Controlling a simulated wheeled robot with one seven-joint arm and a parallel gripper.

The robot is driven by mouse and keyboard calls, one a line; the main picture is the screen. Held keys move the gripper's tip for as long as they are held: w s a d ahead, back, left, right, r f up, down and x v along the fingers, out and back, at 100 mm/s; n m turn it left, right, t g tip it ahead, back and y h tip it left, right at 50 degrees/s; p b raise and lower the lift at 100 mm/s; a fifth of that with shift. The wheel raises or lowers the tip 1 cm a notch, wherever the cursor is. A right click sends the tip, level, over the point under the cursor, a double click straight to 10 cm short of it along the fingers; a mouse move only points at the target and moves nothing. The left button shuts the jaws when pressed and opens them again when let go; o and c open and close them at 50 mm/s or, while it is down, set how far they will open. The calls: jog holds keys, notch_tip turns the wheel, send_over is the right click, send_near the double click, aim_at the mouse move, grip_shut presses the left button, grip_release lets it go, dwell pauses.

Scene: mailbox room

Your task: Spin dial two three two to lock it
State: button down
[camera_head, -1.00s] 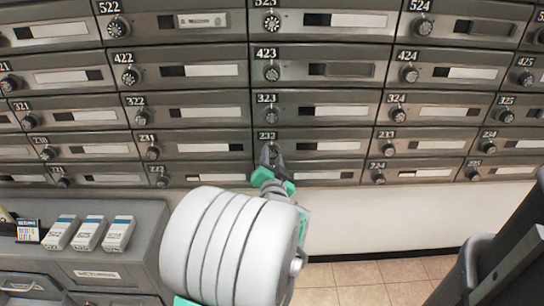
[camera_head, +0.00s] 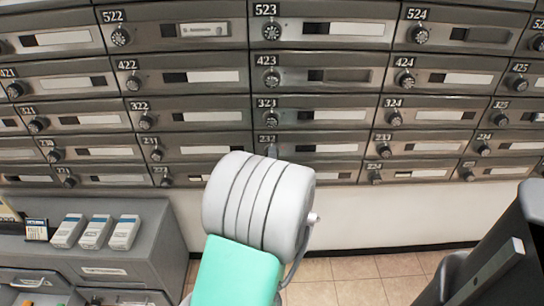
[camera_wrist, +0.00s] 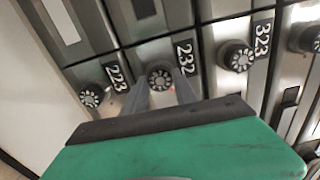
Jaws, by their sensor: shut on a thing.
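The dial of box 232 (camera_wrist: 160,77) is a round dark knob with a pale marked face, below its "232" label in the wrist view. My gripper (camera_wrist: 161,84) has its two grey fingers on either side of this dial, shut on it. In the head view the front of mailbox 232 (camera_head: 332,148) shows in the lower middle, with its label above. There my white arm link and green wrist hide most of the gripper; only a grey fingertip shows by the dial. The dial's exact turn is too small to read.
Neighbouring dials 223 (camera_wrist: 92,96) and 323 (camera_wrist: 237,56) sit close on both sides in the wrist view. A grey cabinet (camera_head: 150,240) with several small boxes stands at lower left. A dark object (camera_head: 490,260) is at lower right. Tiled floor between is clear.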

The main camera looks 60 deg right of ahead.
jog(key=m+p, duration=0.6)
jog(key=m, duration=0.7)
jog(key=shift+m, duration=0.4)
jog(key=c, duration=1)
grip_release()
jog(key=shift+o, duration=0.2)
jog(key=b+v, duration=0.1)
jog(key=v, duration=0.7)
jog(key=shift+b, duration=0.4)
